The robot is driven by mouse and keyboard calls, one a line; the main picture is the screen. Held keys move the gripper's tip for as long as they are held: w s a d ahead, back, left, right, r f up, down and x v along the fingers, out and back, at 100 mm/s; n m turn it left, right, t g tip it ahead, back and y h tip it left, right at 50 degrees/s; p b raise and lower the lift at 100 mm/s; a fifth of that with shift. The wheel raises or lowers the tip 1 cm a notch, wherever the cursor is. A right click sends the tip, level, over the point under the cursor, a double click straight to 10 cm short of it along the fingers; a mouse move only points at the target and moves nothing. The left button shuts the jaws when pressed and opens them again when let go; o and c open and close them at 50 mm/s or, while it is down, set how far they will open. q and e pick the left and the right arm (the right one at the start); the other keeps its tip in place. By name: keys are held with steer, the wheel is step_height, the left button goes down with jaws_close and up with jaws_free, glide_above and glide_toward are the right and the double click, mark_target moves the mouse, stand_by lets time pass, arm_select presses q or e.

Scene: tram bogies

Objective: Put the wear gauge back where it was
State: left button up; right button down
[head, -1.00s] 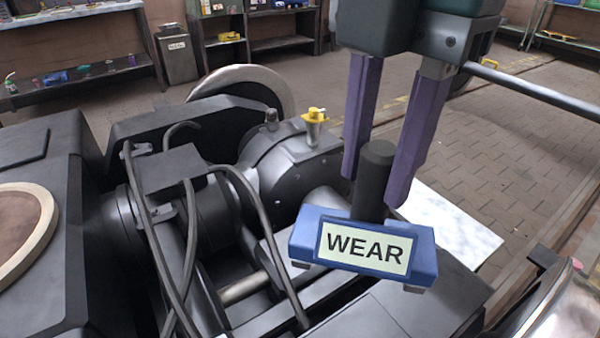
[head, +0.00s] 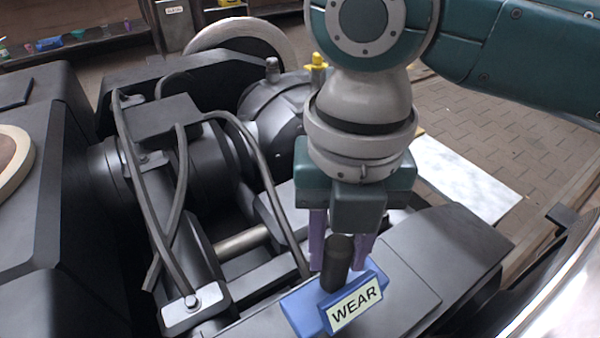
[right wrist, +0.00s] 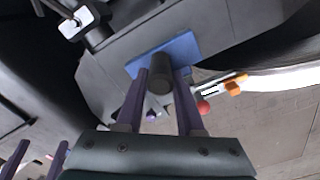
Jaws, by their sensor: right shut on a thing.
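The wear gauge is a blue block with a pale "WEAR" label (head: 354,303) and a dark upright handle. My right gripper (head: 340,248) is shut on the handle, purple fingers on either side. A flat blue area (head: 299,309) shows beneath and beside the block, on the dark bogie beam (head: 410,290). I cannot tell whether the gauge touches it. In the right wrist view the handle (right wrist: 160,67) stands between the fingers, with blue (right wrist: 185,50) beyond it. Two purple fingers apart at that view's lower left look like my left gripper (right wrist: 35,160), open and empty.
Dark curved hoses (head: 262,180) and a bracket (head: 195,306) lie left of the gauge. A yellow-topped fitting (head: 317,64) stands behind my right arm. A pale slab (head: 465,180) lies beyond the beam. A shiny wheel edge (head: 560,300) is at right.

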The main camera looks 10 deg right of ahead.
mark_target(333, 279)
step_height(333, 279, down, 6)
steer(key=shift+f+b, duration=0.15)
steer(key=shift+b, duration=0.9)
steer(key=c, duration=0.5)
jaws_free()
steer(key=shift+f, duration=0.1)
